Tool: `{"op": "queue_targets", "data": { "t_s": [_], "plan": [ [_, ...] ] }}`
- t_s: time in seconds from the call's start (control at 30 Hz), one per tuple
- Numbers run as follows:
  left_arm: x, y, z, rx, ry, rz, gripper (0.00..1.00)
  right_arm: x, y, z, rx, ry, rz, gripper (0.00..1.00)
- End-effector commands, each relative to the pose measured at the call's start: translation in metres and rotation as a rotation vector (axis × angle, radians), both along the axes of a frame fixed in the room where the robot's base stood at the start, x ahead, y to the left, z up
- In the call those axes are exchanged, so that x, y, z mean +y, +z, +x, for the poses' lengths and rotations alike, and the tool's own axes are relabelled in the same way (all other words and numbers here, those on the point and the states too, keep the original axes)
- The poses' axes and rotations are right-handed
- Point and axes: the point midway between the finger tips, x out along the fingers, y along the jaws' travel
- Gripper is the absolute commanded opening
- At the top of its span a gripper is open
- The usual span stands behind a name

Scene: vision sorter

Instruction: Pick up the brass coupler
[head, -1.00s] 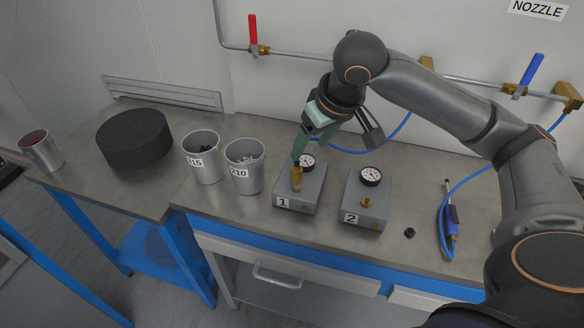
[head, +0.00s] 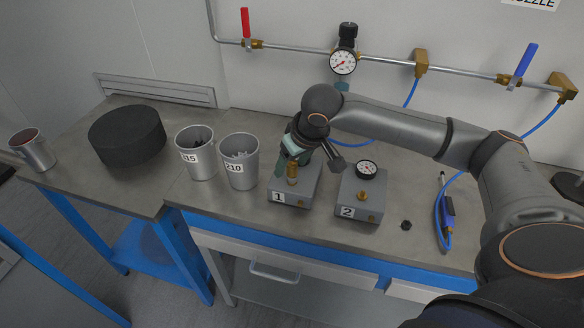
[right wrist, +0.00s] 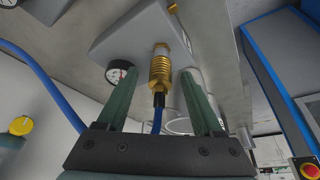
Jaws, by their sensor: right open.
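The brass coupler (head: 292,174) stands upright on the grey box marked 1 (head: 289,198) in the head view. In the right wrist view the ribbed brass coupler (right wrist: 159,70) shows between the two green fingers. My right gripper (right wrist: 155,76) is open, with one finger on each side of the coupler and visible gaps between. In the head view the right gripper (head: 290,160) is right at the coupler and box 1, partly hiding them. My left gripper is not in view.
Box 2 (head: 356,210) with a gauge stands close to the right. Two metal cups, marked 315 (head: 199,160) and 210 (head: 241,170), stand to the left. A small black part (head: 406,225) and a blue hose tool (head: 447,212) lie to the right.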

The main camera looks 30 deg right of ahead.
Motion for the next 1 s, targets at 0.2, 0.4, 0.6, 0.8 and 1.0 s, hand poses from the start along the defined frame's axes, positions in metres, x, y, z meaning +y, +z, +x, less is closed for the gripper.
{"op": "queue_targets", "data": {
  "t_s": [0.2, 0.4, 0.6, 0.8, 1.0],
  "plan": [
    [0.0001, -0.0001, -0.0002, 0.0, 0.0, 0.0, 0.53, 0.0, -0.0005, 0.0004, -0.001, 0.0, 0.0, 0.67],
    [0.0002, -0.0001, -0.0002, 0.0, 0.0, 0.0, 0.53, 0.0001, -0.0002, 0.0004, -0.001, 0.0, 0.0, 0.44],
    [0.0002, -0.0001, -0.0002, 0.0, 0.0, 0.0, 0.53, 0.0001, 0.0, 0.0004, -0.001, 0.0, 0.0, 0.22],
    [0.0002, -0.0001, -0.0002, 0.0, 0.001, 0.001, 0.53, 0.0001, 0.0002, 0.0005, -0.001, 0.0, 0.0, 0.0],
    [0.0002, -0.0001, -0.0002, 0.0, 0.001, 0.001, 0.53, 0.0, 0.0002, 0.0005, -0.001, 0.0, 0.0, 0.0]
  ]
}}
